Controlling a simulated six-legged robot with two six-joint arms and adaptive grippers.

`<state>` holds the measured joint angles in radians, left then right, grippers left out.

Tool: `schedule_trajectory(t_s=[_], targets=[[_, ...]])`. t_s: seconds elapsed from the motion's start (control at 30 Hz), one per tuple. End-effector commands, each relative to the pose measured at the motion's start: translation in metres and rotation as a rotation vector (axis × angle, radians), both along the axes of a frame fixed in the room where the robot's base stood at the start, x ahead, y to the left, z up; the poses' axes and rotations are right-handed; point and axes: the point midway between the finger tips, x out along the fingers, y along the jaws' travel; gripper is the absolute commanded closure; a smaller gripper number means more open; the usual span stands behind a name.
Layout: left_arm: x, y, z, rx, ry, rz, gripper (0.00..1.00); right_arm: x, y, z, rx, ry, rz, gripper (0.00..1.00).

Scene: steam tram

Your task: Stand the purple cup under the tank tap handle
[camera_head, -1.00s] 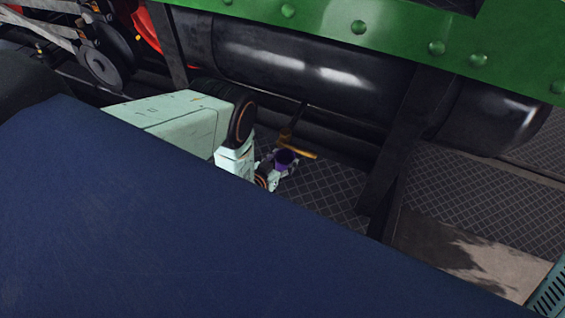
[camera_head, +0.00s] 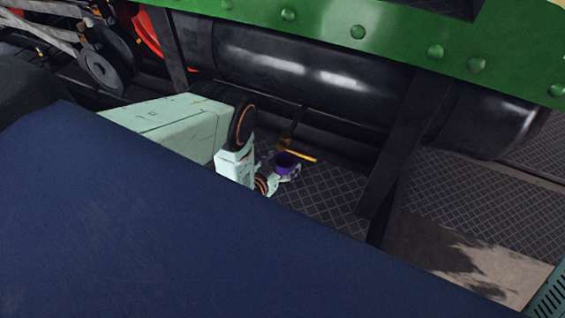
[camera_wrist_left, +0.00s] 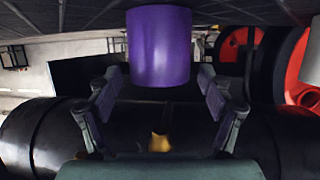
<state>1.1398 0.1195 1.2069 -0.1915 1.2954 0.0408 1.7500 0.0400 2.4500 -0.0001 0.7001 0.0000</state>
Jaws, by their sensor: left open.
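The purple cup (camera_head: 285,164) is under or just beside the yellow-brown tap handle (camera_head: 301,156), below the black tank (camera_head: 310,70). Its rim faces up in the head view. My left gripper (camera_head: 283,172) is open at the cup, with its fingers partly hidden by the cup and my arm. In the left wrist view the cup (camera_wrist_left: 160,45) is large at the top, and the open gripper fingers (camera_wrist_left: 161,92) lie to either side of it. A yellow part of the tap (camera_wrist_left: 160,142) shows below the cup there. I cannot tell whether the fingers touch the cup. My right gripper is not in view.
A dark patterned metal floor (camera_head: 330,190) lies around the cup. A dark upright post (camera_head: 400,140) stands to the right. A green riveted beam (camera_head: 330,25) runs above the tank. Red wheel parts (camera_wrist_left: 240,45) show at right in the left wrist view.

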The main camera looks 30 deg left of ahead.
Motion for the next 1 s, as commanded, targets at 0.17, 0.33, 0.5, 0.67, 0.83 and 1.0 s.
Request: schedule_trajectory(t_s=[0.17, 0.33, 0.5, 0.67, 0.83, 1.0], targets=[[-0.027, 0.003, 0.011, 0.001, 0.007, 0.002, 0.2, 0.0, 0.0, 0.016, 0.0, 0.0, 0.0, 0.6], [-0.061, 0.005, 0.025, 0.001, 0.006, 0.001, 0.2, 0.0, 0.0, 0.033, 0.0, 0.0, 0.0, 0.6], [-0.09, 0.007, 0.034, -0.001, 0.004, 0.0, 0.2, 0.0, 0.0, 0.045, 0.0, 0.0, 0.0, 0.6], [-0.107, 0.008, 0.039, 0.0, 0.004, 0.0, 0.2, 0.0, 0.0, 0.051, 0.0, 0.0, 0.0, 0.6], [-0.112, 0.008, 0.041, 0.001, 0.002, 0.001, 0.2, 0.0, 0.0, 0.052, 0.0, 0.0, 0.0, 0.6], [-0.113, 0.008, 0.04, 0.001, 0.001, 0.0, 0.2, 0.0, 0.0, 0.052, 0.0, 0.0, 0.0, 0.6]])
